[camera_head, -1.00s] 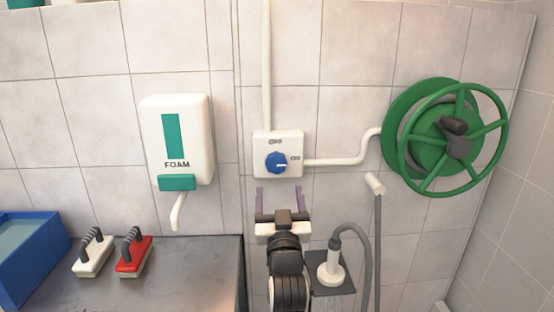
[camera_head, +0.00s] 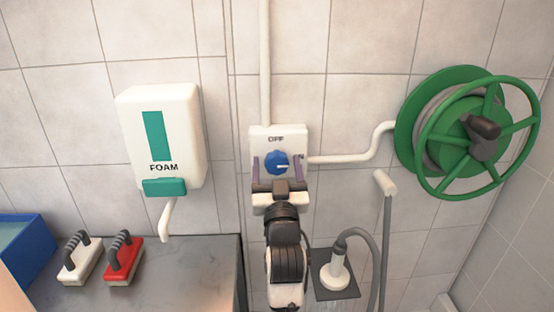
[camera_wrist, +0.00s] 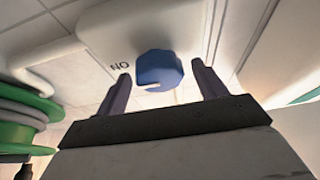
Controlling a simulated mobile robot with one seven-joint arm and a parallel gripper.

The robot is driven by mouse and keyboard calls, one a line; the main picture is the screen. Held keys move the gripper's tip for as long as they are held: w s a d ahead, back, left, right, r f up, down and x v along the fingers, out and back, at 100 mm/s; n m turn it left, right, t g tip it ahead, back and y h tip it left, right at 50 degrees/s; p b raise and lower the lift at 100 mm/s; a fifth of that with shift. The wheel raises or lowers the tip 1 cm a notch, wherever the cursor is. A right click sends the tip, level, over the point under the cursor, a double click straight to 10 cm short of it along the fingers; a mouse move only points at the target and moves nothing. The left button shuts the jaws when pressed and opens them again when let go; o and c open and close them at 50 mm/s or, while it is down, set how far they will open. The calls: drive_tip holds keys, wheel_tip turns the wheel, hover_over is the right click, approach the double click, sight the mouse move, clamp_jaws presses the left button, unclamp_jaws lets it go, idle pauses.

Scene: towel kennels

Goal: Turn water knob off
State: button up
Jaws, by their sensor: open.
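The blue water knob (camera_head: 276,162) sits on a white wall box (camera_head: 291,134) marked OFF above the knob. In the wrist view the ON label shows beside the knob (camera_wrist: 157,70). The knob's white pointer mark points right in the head view, toward the side of the ON label. My gripper (camera_head: 277,165) is open, with its purple-grey fingers on either side of the knob in the head view. In the wrist view my gripper (camera_wrist: 160,88) also has a finger on each side of the knob, with gaps visible. I cannot tell how deep the fingers reach.
A white pipe (camera_head: 350,158) runs right from the box to a green hose reel (camera_head: 470,135). A foam dispenser (camera_head: 160,135) hangs to the left. Below it are a white brush (camera_head: 80,262) and a red brush (camera_head: 122,262). A shower head (camera_head: 335,270) stands at lower right.

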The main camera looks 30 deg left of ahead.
drive_tip(key=c, duration=1)
drive_tip(key=shift+o, duration=0.2)
